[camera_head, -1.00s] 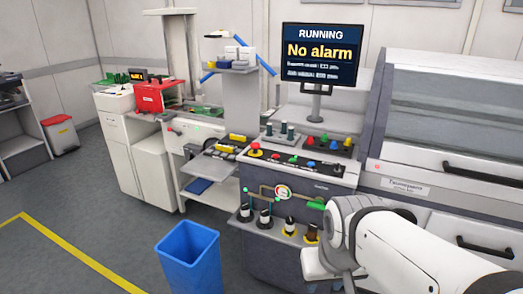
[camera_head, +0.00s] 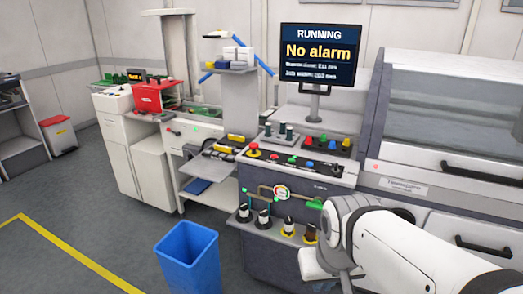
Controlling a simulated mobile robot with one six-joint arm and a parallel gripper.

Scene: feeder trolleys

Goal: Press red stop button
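The red stop button (camera_head: 254,147) is a mushroom-shaped knob on a yellow base. It sits at the left end of the dark sloped control panel (camera_head: 328,173) on the grey console. Nothing covers it in this view. My white arm fills the lower right, in front of the console's right part and well apart from the button. My gripper's fingers cannot be made out.
Smaller coloured buttons and knobs line the panel to the right. A monitor (camera_head: 318,55) above reads "RUNNING" and "No alarm". Below are a gauge (camera_head: 282,192) with pipes and several dark-capped knobs. A blue bin (camera_head: 188,262) stands on the floor in front, left of the console.

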